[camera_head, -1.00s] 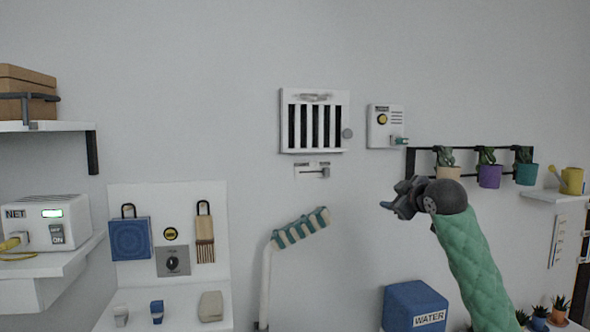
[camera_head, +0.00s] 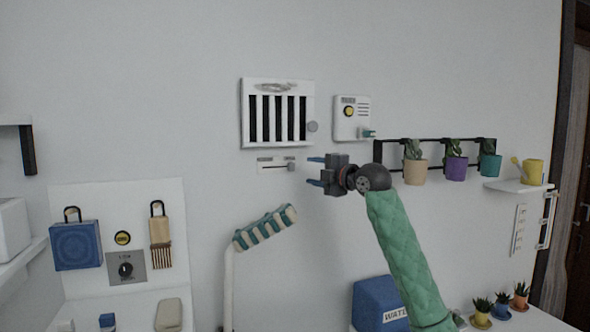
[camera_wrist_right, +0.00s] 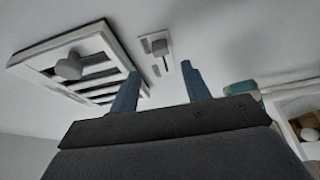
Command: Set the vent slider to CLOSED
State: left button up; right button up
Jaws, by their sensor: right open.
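The vent slider (camera_head: 277,165) is a small white plate with a slot on the wall, just below the white vent grille (camera_head: 278,113). Its grey knob (camera_head: 291,166) sits at the right end of the slot in the head view. My right gripper (camera_head: 316,172) is open and empty, its blue fingers pointing left, a little right of the knob. In the right wrist view the slider plate (camera_wrist_right: 157,54) and its knob (camera_wrist_right: 160,47) show beyond the open fingers (camera_wrist_right: 160,84), apart from them. Lettering on the plate is too small to read. My left gripper is out of view.
A round grey knob (camera_head: 312,126) juts from the vent's right side. A striped teal-and-white head on a pole (camera_head: 265,228) stands below the slider.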

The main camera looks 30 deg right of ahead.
aim_at(293, 168)
jog(key=w+p, duration=0.1)
jog(key=w, duration=0.1)
jog(key=w+p, duration=0.2)
jog(key=w+a+p, duration=0.1)
jog(key=w, duration=0.1)
jog(key=shift+w+r+p, duration=0.1)
jog(key=shift+w+p, duration=0.25)
jog(key=shift+w, duration=0.05)
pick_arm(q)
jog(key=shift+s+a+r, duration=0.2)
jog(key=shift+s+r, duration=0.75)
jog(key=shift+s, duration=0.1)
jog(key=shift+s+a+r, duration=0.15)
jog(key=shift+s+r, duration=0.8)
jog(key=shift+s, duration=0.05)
pick_arm(e)
jog(key=shift+w+a, duration=0.1)
jog(key=shift+w, duration=0.35)
jog(key=shift+c, duration=0.2)
grip_shut()
